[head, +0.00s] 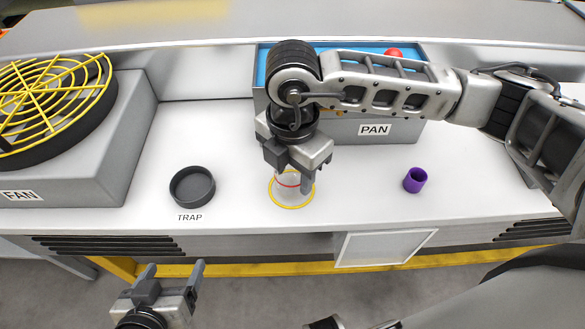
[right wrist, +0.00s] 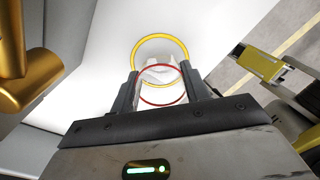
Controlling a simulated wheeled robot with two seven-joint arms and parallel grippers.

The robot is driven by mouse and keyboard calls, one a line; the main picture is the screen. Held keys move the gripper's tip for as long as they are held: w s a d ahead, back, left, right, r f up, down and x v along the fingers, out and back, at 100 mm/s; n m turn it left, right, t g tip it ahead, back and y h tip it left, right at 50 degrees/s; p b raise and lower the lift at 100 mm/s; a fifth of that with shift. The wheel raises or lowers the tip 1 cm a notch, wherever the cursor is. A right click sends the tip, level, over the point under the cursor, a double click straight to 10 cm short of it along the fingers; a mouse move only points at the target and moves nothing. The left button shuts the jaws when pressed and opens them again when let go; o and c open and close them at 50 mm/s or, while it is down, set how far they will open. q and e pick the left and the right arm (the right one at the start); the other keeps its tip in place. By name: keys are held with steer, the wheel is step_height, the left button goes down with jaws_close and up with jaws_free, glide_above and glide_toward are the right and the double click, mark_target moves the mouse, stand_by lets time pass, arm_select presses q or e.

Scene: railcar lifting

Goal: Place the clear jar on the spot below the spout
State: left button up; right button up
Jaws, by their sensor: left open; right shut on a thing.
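The clear jar (head: 286,184), see-through with a red band, is between the fingers of my right gripper (head: 291,178), which is shut on it. In the right wrist view the jar (right wrist: 160,86) shows red rings between both fingers (right wrist: 160,92). A yellow ring (head: 291,208) marks a spot on the white counter; it also shows in the right wrist view (right wrist: 160,36). The jar overlaps the ring in both views; I cannot tell whether its base touches the counter. My left gripper (head: 174,267) is open and empty in front of the counter. The spout is not clearly visible in the head view.
A dark round trap (head: 192,187) stands left of the ring, and a small purple cup (head: 415,180) right of it. The fan (head: 50,105) is at far left. The pan box (head: 400,131) stands behind my right arm. A gold pipe-like part (right wrist: 28,78) is close by at left.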

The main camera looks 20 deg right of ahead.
steer(key=shift+f, duration=0.25)
steer(key=shift+f, duration=0.1)
steer(key=shift+f, duration=0.15)
steer(key=o, duration=1)
